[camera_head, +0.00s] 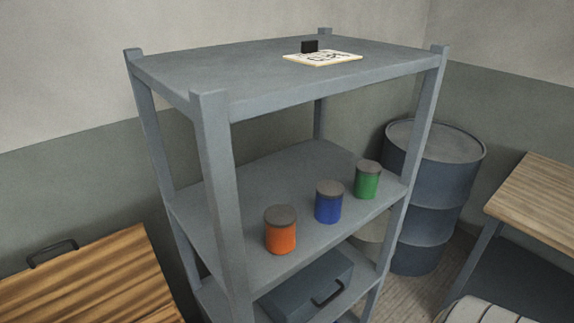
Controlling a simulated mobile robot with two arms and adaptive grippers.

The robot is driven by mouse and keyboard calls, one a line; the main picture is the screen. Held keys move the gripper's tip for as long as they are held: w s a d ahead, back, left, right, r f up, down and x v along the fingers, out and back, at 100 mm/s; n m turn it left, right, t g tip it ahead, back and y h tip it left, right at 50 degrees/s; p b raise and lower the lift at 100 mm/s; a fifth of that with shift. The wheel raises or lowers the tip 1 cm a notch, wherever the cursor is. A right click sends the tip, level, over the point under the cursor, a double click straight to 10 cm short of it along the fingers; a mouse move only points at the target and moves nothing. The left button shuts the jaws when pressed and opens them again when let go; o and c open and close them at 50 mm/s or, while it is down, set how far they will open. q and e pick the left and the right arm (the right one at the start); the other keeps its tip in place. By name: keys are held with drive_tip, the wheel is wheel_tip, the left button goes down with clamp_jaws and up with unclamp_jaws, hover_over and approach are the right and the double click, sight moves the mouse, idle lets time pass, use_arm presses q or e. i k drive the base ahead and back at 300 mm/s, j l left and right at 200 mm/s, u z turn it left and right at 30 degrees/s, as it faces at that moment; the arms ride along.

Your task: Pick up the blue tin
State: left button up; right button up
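The blue tin (328,206) stands upright on the middle shelf (250,190) of a grey shelving rack. It has a grey lid. An orange tin (281,235) stands to its left and nearer the camera, and a green tin (367,183) stands to its right and farther back. Both also have grey lids. The three tins stand in a row near the shelf's front edge, with gaps between them. Neither of my grippers is in view.
Rack posts (216,190) frame the shelf, and the top board (220,75) lies above it, holding a white printed plate (322,58) and a small black block (310,46). A grey case (300,287) sits below. A blue drum (432,190) and wooden tables (545,190) stand nearby.

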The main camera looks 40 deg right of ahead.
sight(329, 193)
drive_tip(key=z, duration=1.55)
